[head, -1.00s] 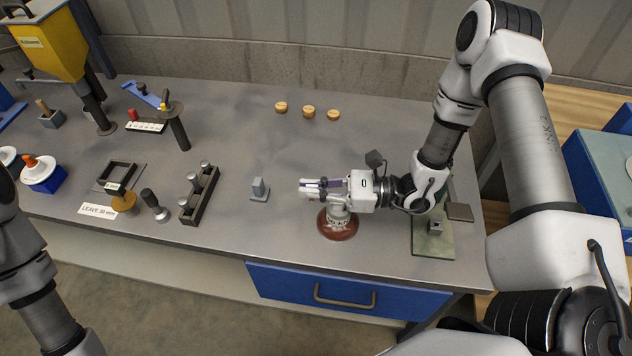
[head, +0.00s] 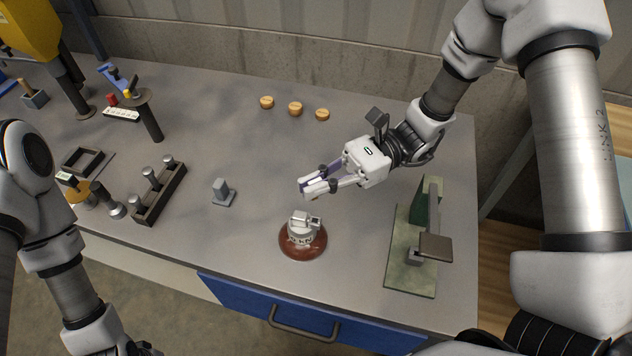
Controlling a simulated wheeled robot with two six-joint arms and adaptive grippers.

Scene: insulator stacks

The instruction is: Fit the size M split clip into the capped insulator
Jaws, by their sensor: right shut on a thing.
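The capped insulator (head: 318,246) is a brown disc with a pale metal cap on top, upright near the front of the bench. The cap has a socket-like opening toward the upper right. My right gripper (head: 307,189) is above and behind it, pointing left and apart from it. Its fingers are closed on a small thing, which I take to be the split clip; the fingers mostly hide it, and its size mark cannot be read. Purple shows along the fingers. My left arm comes in at the left edge; its gripper is out of view.
A green-based fixture with an upright arm (head: 400,275) stands right of the insulator. A small grey block (head: 222,191) stands left of it, then a dark rack of metal pins (head: 143,212). Three wooden discs (head: 295,108) lie at the back. The bench middle is clear.

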